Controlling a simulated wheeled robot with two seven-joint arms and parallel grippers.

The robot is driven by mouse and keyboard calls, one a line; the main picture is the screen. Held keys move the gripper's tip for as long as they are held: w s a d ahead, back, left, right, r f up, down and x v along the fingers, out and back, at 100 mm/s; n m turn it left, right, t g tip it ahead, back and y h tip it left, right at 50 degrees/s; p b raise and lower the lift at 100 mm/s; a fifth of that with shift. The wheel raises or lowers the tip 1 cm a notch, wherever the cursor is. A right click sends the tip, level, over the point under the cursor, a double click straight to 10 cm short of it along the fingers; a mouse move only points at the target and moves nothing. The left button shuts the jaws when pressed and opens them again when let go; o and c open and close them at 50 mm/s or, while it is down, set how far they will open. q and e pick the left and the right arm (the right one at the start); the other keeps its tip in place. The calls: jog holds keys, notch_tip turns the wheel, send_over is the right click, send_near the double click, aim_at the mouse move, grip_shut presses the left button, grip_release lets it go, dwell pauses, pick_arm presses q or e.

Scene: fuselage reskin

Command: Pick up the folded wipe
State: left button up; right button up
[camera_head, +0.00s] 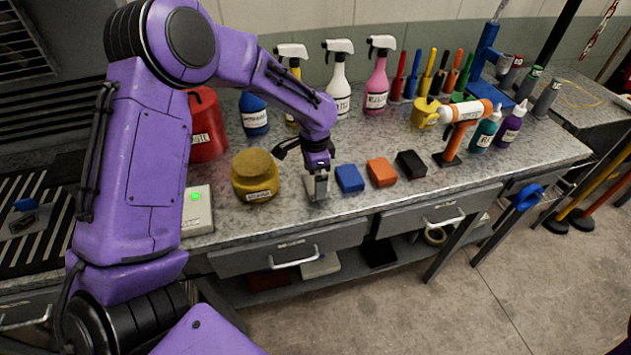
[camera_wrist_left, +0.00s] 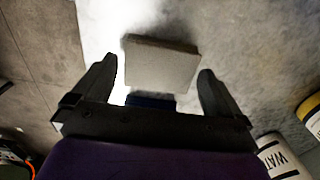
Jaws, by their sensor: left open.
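The folded wipe (camera_wrist_left: 160,65) is a flat, pale grey square pad lying on the workbench in the left wrist view. In the head view, a small pale part of it (camera_head: 309,187) shows beside my left gripper (camera_head: 319,188), which hides the rest. My left gripper is open and points down over the wipe. In the left wrist view, the fingertips (camera_wrist_left: 157,70) stand on either side of the wipe's near part, and nothing is held. I cannot tell the exact height of the fingers above the bench. My right gripper is in neither view.
A blue block (camera_head: 349,179), an orange block (camera_head: 381,172) and a black block (camera_head: 411,164) lie right of the gripper. A yellow jar (camera_head: 254,176) stands to its left. Spray bottles and tools stand behind. The bench's front edge (camera_head: 350,213) is close.

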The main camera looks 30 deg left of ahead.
pick_arm(q)
jog(key=shift+f, duration=0.45)
jog(key=shift+w+f, duration=0.1)
jog(key=shift+f, duration=0.05)
jog(key=shift+d, duration=0.1)
jog(key=c, duration=0.8)
jog(key=shift+r, duration=0.35)
jog(key=r, duration=0.1)
jog(key=r+b, duration=0.1)
jog(key=r, duration=0.1)
jog(key=shift+d+b, duration=0.25)
jog(key=shift+b, duration=0.05)
jog(key=d+r, duration=0.1)
jog(key=s+d+r, duration=0.1)
jog(key=r, duration=0.1)
jog(key=s+d+r, duration=0.1)
jog(key=shift+s+r+b, duration=0.25)
jog(key=shift+r+b, duration=0.05)
jog(key=shift+b, duration=0.05)
jog(key=s+d+r, duration=0.1)
jog(key=s+d, duration=0.1)
jog(key=s+d+r, duration=0.2)
jog(key=d, duration=0.1)
jog(key=s+d+r+b, duration=0.1)
jog(key=s+d, duration=0.1)
jog(key=shift+d+r, duration=0.35)
jog(key=shift+r, duration=0.05)
